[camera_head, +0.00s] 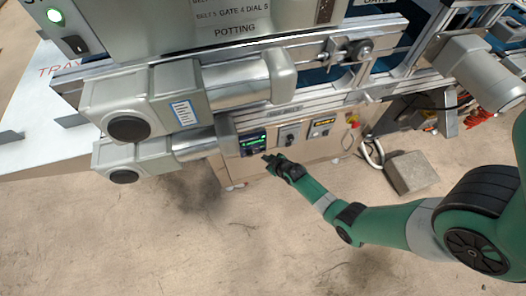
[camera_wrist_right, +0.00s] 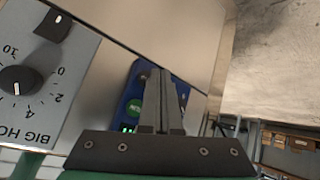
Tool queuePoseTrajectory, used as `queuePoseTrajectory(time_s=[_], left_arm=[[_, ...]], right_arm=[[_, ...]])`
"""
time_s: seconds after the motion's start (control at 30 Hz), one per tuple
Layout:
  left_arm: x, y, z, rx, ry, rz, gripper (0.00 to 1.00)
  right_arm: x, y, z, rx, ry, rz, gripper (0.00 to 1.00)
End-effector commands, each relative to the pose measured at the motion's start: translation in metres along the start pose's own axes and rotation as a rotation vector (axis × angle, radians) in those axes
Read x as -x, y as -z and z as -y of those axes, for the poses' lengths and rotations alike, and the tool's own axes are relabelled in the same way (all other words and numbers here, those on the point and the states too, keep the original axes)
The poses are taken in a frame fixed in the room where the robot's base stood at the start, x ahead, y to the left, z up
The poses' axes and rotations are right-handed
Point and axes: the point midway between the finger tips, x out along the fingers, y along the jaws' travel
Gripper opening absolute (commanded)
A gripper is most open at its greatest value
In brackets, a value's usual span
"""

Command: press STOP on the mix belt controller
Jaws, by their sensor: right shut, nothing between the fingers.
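The belt controller (camera_head: 252,143) is a small dark-faced box with a green-lit display, mounted low on the machine's front in the head view. In the right wrist view it is a blue-framed unit (camera_wrist_right: 178,84) with a green button (camera_wrist_right: 134,107). My right gripper (camera_head: 267,158) is at the controller's lower right edge in the head view. In the right wrist view its closed fingers (camera_wrist_right: 161,73) lie across the controller's face and hide part of it. No STOP label is readable, and I cannot tell whether the fingertips touch. My left gripper is not in view.
Right of the controller are a grey dial box (camera_head: 290,134), a box with a yellow display (camera_head: 321,127) and a red-and-yellow button (camera_head: 352,118). Two motors (camera_head: 128,120) jut out at left. A grey block (camera_head: 411,172) lies on the floor. The floor in front is clear.

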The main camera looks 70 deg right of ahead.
Motion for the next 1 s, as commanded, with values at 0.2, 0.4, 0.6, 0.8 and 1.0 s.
queuePoseTrajectory(time_s=[0.2,0.4,0.6,0.8,1.0], left_arm=[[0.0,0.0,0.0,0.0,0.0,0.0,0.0],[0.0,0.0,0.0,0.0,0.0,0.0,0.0],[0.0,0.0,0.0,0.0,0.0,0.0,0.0],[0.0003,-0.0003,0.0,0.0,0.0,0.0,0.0],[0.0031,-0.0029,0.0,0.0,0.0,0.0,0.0]], right_arm=[[0.0,0.0,0.0,0.0,0.0,0.0,0.0],[0.0,0.0001,0.0,0.0,0.0,0.0,0.0],[0.0,0.0,0.0,0.0,0.0,0.0,0.0],[-0.0005,0.0002,-0.0002,0.0,0.0,0.0,0.0],[-0.0055,0.0032,-0.0034,-0.001,0.0,-0.001,0.0]])
